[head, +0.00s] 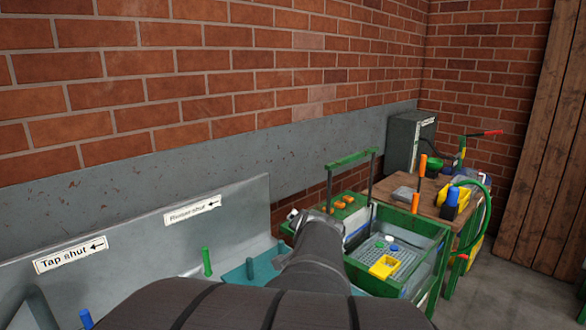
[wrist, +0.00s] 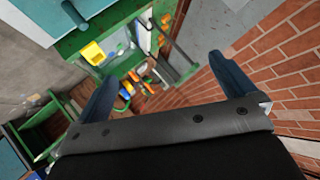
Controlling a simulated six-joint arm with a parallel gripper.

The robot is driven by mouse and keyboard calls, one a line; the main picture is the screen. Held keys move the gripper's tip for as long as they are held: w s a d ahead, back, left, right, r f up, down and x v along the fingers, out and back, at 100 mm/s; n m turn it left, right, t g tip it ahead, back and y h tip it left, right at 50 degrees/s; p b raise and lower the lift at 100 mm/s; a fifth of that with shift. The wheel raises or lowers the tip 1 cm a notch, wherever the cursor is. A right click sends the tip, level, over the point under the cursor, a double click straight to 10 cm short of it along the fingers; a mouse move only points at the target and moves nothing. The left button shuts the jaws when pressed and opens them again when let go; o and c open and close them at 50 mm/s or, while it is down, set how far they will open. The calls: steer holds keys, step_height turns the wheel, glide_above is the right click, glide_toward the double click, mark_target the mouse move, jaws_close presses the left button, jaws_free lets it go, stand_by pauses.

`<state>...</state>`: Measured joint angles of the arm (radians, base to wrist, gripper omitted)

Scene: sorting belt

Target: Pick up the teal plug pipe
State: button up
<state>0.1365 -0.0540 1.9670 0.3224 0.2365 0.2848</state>
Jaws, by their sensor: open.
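My gripper (wrist: 164,68) is open and empty in the wrist view, its two blue fingers wide apart with nothing between them close by. In the head view my arm hides it. I cannot clearly tell which thing is the teal plug pipe. In the head view a teal surface (head: 237,277) lies beside my arm, with a small blue-teal upright piece (head: 250,268) on it. A green upright peg (head: 207,262) stands to its left. A dark grey-teal cylinder (head: 38,308) and a blue peg (head: 86,318) are at the lower left, partly cut off.
A grey panel (head: 130,240) with "Tap shut" and "Rinser shut" labels stands at the left. A green-framed bin (head: 415,226) with a yellow piece (head: 384,267) is right of my arm. A wooden bench (head: 400,183) and brick wall (head: 230,60) lie behind.

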steer(key=c, duration=0.8)
